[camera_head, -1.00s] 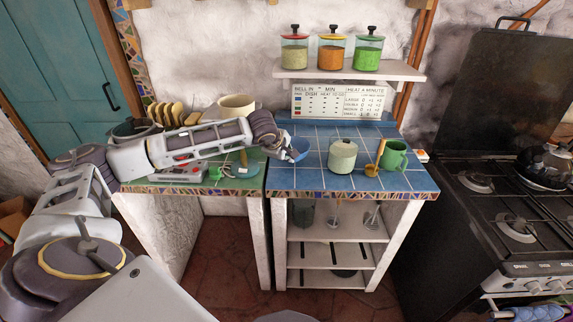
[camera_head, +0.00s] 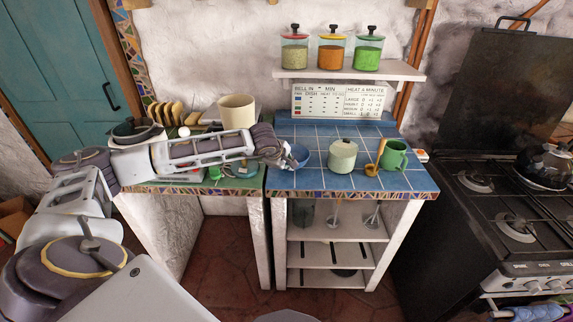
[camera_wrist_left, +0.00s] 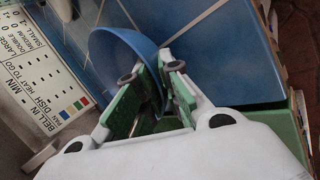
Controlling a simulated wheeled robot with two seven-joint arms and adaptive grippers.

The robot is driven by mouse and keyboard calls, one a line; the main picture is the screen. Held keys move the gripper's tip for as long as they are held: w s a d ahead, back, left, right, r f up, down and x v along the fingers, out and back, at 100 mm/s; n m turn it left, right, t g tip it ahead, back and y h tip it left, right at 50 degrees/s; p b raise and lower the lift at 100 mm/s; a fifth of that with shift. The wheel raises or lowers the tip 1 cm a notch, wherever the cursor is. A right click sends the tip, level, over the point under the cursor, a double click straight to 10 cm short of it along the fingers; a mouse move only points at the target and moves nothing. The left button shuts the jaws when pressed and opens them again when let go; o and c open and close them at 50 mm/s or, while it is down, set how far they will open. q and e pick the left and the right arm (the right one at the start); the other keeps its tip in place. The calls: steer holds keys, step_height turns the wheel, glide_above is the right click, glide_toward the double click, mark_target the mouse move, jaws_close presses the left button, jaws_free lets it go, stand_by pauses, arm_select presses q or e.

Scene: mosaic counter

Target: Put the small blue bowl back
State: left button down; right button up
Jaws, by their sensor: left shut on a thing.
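The small blue bowl (camera_head: 299,155) is at the left part of the blue-tiled counter (camera_head: 312,182) in the head view. My left gripper (camera_head: 284,157) reaches it from the left and is shut on its rim. In the left wrist view the bowl (camera_wrist_left: 128,58) is tilted, its wall between the green finger pads of my left gripper (camera_wrist_left: 152,90). I cannot tell whether the bowl touches the tiles. My right gripper is not in view.
A sign (camera_head: 331,101) stands behind. A cream pot (camera_head: 237,111) and sliced bread (camera_head: 169,113) are on the left. Blue tiles behind the bowl are clear.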

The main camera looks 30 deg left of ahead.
arm_select(q)
steer(key=c, duration=1.6)
jaws_free()
steer(key=shift+o, duration=0.2)
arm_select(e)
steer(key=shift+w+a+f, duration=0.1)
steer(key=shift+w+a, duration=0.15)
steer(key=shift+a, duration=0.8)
arm_select(q)
steer(key=shift+s+r, duration=0.35)
steer(key=shift+r, duration=0.1)
steer(key=v, duration=1.1)
steer(key=shift+b, duration=0.3)
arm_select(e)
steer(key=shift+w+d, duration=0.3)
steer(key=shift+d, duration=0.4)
